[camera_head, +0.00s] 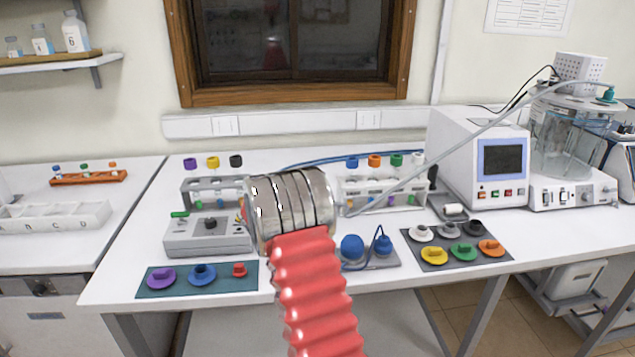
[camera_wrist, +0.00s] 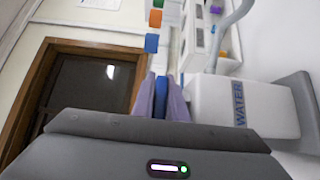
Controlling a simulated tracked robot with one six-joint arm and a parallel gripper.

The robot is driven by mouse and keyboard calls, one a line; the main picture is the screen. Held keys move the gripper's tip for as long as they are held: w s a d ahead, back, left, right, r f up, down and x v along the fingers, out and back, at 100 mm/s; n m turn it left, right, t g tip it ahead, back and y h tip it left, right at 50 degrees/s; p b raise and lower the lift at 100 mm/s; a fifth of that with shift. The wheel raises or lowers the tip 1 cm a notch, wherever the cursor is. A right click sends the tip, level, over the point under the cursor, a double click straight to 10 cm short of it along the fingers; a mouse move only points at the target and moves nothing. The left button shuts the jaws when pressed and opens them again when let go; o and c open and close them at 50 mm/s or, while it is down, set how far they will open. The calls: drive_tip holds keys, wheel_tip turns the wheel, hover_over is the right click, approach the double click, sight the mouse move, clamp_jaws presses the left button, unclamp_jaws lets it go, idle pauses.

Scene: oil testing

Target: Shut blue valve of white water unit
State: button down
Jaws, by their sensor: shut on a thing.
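The white water unit (camera_wrist: 215,104), with the word WATER on its side, stands right of my gripper in the wrist view. My gripper (camera_wrist: 161,88) has its two pale purple fingers closed on a narrow blue part, the blue valve (camera_wrist: 160,98), close beside the unit. The fingers cover most of the valve, so its turn angle cannot be made out. In the head view my red arm and its metal joint hide the gripper, the valve and the unit.
A rack with blue, orange and green caps (camera_head: 374,161) stands at the back. A grey hose (camera_head: 470,135) runs toward the glass vessel (camera_head: 563,145). Mats with coloured knobs (camera_head: 196,279) lie at the front. A plate with blue knobs (camera_head: 384,262) is right of my arm.

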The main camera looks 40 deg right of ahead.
drive_tip(key=shift+s+d+f, duration=0.15)
drive_tip(key=shift+s+f, duration=0.05)
drive_tip(key=shift+f, duration=0.2)
drive_tip(key=c, duration=2)
unclamp_jaws()
drive_tip(key=shift+c, duration=0.2)
drive_tip(key=shift+w+r, duration=0.1)
drive_tip(key=s+a, duration=0.2)
drive_tip(key=a, duration=1.1)
drive_tip(key=shift+s+a, duration=0.15)
drive_tip(key=shift+a, duration=0.15)
drive_tip(key=shift+r, duration=0.1)
